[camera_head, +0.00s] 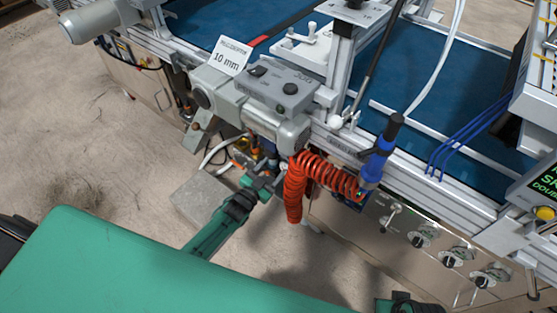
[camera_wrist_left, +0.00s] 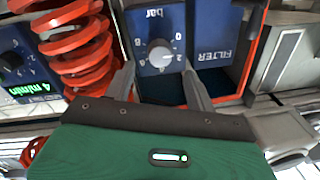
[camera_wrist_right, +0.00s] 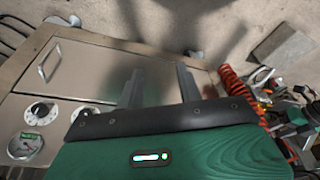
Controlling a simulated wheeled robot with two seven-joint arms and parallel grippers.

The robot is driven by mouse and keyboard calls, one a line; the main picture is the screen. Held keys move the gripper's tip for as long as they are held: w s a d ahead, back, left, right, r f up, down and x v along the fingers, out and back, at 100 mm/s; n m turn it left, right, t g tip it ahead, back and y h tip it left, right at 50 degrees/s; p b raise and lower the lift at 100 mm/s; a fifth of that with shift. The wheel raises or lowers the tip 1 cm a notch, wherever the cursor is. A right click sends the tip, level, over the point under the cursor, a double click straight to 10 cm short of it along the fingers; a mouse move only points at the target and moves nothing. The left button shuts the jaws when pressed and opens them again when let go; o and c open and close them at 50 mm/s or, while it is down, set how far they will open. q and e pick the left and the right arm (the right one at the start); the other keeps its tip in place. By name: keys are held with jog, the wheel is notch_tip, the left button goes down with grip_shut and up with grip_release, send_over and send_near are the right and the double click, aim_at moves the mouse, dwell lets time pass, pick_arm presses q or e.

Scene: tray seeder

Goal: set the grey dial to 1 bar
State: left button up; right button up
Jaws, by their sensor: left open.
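The grey dial (camera_wrist_left: 161,54) is a round knob on a blue panel (camera_wrist_left: 150,20) marked "bar", seen upside down in the left wrist view. Its scale numbers run around it; a light pointer mark seems to lie towards the 2, but it is too small to read surely. My left gripper (camera_wrist_left: 159,72) is open, with one finger on each side of the dial; I cannot tell whether they touch it. In the head view the left gripper (camera_head: 264,184) is under the grey motor housing, and the dial is hidden. My right gripper (camera_wrist_right: 160,74) is open and empty.
A red coiled hose (camera_head: 295,185) hangs close beside the left gripper and shows large in the left wrist view (camera_wrist_left: 85,50). A FILTER label (camera_wrist_left: 225,45) is beside the dial. A metal cabinet with knobs (camera_head: 420,238) stands at right; the floor at left is mostly clear.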

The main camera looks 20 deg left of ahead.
pick_arm(q)
jog(key=v, duration=0.8)
pick_arm(e)
jog(key=shift+f, duration=0.8)
jog(key=shift+w+r, duration=0.1)
jog(key=shift+r, duration=0.05)
